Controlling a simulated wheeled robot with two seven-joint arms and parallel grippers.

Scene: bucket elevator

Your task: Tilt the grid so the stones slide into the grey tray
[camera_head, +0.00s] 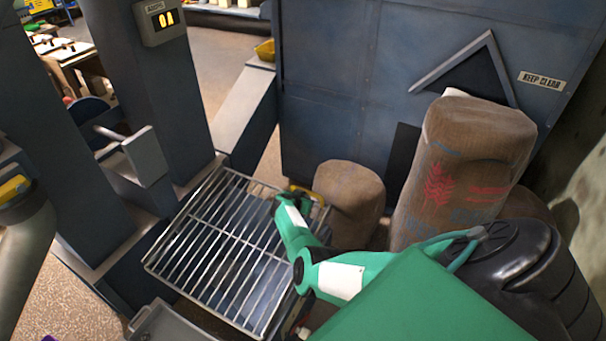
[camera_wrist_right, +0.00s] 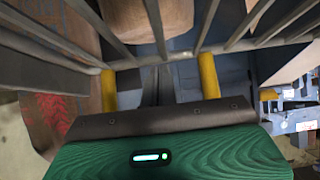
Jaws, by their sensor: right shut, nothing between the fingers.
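The metal grid (camera_head: 215,245) is a rack of thin parallel bars in the middle of the head view. It looks bare; I see no stones on it. A yellow handle (camera_head: 318,196) sits at its far right corner; its two yellow posts (camera_wrist_right: 209,76) also show in the right wrist view. My right gripper (camera_wrist_right: 157,86) is shut and empty, its dark fingers between the posts, close to the grid bars; I cannot tell whether they touch. A grey tray (camera_head: 160,322) shows partly at the bottom edge, below the grid's near side. My left gripper is out of view.
Brown sacks (camera_head: 462,165) stand right of the grid, the smaller one (camera_head: 350,195) close beside my right arm. A blue-grey metal housing (camera_head: 335,85) rises behind. Blue columns (camera_head: 150,100) and a grey box on a bracket (camera_head: 146,157) stand left of the grid.

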